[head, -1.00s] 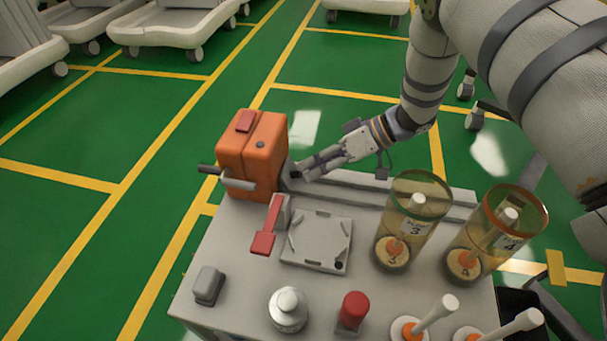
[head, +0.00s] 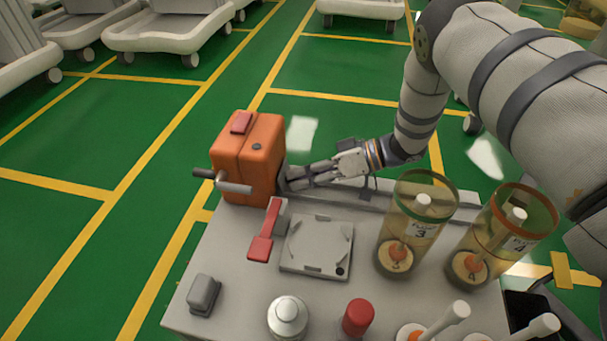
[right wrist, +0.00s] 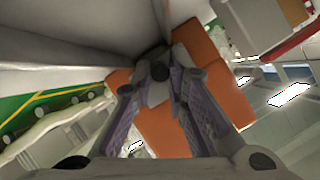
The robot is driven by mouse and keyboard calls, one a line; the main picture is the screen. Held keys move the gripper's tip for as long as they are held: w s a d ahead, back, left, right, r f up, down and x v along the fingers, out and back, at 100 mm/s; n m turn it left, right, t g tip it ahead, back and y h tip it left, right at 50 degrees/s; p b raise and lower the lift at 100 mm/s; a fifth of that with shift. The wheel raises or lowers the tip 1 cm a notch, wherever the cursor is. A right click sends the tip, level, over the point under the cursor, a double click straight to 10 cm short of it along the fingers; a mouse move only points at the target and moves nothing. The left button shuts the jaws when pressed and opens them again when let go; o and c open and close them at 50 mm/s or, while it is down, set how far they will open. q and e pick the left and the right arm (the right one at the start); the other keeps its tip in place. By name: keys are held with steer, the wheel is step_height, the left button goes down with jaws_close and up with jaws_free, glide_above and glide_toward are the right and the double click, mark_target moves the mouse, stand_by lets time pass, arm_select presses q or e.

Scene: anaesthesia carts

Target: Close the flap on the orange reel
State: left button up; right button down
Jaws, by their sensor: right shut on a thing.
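The orange reel (head: 238,160) is a boxy housing at the back left corner of the cart top. It has a red tab on top, a small dark knob and a grey crank on its left side. My right gripper (head: 287,181) is at the reel's right side. In the right wrist view its fingers (right wrist: 158,82) are shut on a small grey part (right wrist: 154,70) against the orange housing (right wrist: 150,125). I cannot tell clearly whether this part belongs to the flap, or how far the flap stands open. My left gripper is not in view.
A red lever (head: 262,245) and a grey square plate (head: 318,246) lie in front of the reel. Two clear canisters (head: 416,225) stand on the right. A silver bottle (head: 288,317) and a red-capped item (head: 358,316) are at the front.

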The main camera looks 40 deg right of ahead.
steer(key=c, duration=1.8)
jaws_free()
steer(key=shift+c, duration=0.2)
steer(key=v, duration=1.2)
steer(key=shift+a, duration=0.1)
